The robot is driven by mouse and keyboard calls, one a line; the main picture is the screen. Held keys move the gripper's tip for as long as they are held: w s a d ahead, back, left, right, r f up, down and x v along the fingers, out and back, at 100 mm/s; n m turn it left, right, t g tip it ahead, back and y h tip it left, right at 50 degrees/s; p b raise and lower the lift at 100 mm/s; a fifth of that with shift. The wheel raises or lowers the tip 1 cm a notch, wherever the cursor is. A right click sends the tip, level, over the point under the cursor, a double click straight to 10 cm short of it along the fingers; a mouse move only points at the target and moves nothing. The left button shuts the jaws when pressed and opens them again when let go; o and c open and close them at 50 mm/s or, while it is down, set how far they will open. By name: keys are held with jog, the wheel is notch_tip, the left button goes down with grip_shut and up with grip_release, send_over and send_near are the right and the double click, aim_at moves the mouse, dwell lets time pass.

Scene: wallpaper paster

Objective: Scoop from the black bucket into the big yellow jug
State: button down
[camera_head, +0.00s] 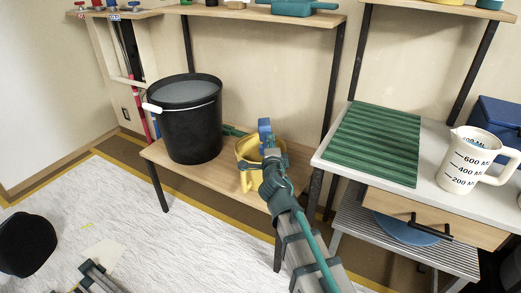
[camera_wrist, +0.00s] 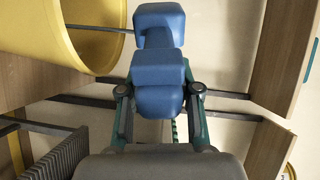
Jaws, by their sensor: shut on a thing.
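The black bucket (camera_head: 190,130) stands upright on a low wooden bench and holds grey contents. The big yellow jug (camera_head: 243,152) is to its right, partly hidden behind my gripper (camera_head: 267,152). In the wrist view the jug (camera_wrist: 40,45) fills the upper left, its opening facing right. My gripper (camera_wrist: 160,97) is shut on a blue handle (camera_wrist: 158,68), which also shows in the head view (camera_head: 264,128). A thin grey rod (camera_wrist: 97,28) runs left from the handle across the jug's opening. The rod's far end and any scoop bowl are hidden.
A white counter at right bears a green ridged board (camera_head: 372,143), a white measuring jug (camera_head: 467,160) and a blue box (camera_head: 497,122). A wooden shelf (camera_head: 235,13) hangs above the bench (camera_head: 190,172). A green object lies on the bench behind the yellow jug. White sheeting covers the floor.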

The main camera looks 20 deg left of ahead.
jog(key=shift+s+a+f+m+b, duration=0.1)
jog(key=shift+f+m+b, duration=0.15)
jog(key=shift+m+b, duration=1.1)
jog(key=shift+f+m+b, duration=0.25)
jog(key=shift+m+b, duration=0.2)
jog(key=shift+b, duration=1.7)
jog(key=shift+s+a+f+m+b, duration=0.1)
jog(key=shift+f+m+b, duration=0.15)
jog(key=shift+m+b, duration=1.1)
jog(key=m+b, duration=0.1)
jog(key=b, duration=0.2)
jog(key=m+b, duration=0.1)
jog(key=b, duration=0.2)
jog(key=shift+f, duration=0.35)
jog(key=shift+m+g+b, duration=0.3)
jog(key=shift+m+b, duration=0.05)
jog(key=shift+b, duration=0.3)
jog(key=shift+r+p, duration=0.25)
jog(key=shift+p, duration=0.25)
